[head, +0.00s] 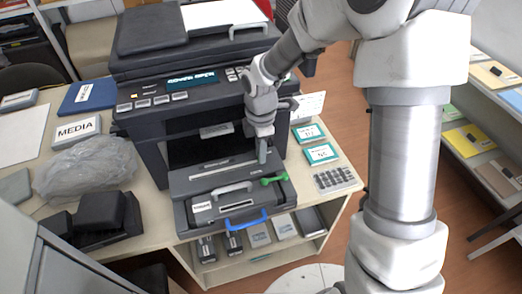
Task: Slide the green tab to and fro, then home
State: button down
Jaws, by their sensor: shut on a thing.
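A dark grey drum and toner unit (180,186) sticks out of the open front of the printer (190,85). A pale strip (222,167) runs along its top. My gripper (262,159) points down at the right end of this strip, its fingers shut on the small green tab there. The fingers hide most of the tab. A bright green lever (274,180) shows just in front, to the right of the gripper. A grey handle (233,188) and a blue handle (245,222) are on the unit's front.
Teal-edged cards (320,153) and a calculator (335,179) lie right of the printer. A crumpled clear bag (85,167), a MEDIA box (76,131) and a black device (98,217) are on the left. A shelf below the desk holds cartridges (258,235).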

jog(key=s+a, duration=0.1)
jog(key=a, duration=0.4)
jog(key=s+a+b, duration=0.1)
jog(key=s+a, duration=0.1)
jog(key=a, duration=0.4)
jog(key=s+a, duration=0.1)
jog(key=a, duration=0.4)
jog(key=shift+s+a, duration=0.35)
jog(key=shift+a, duration=0.05)
jog(key=c, duration=0.8)
grip_release()
notch_tip(320, 180, up, 18)
jog(key=p, duration=0.1)
jog(key=shift+f+p, duration=0.25)
jog(key=shift+p, duration=0.05)
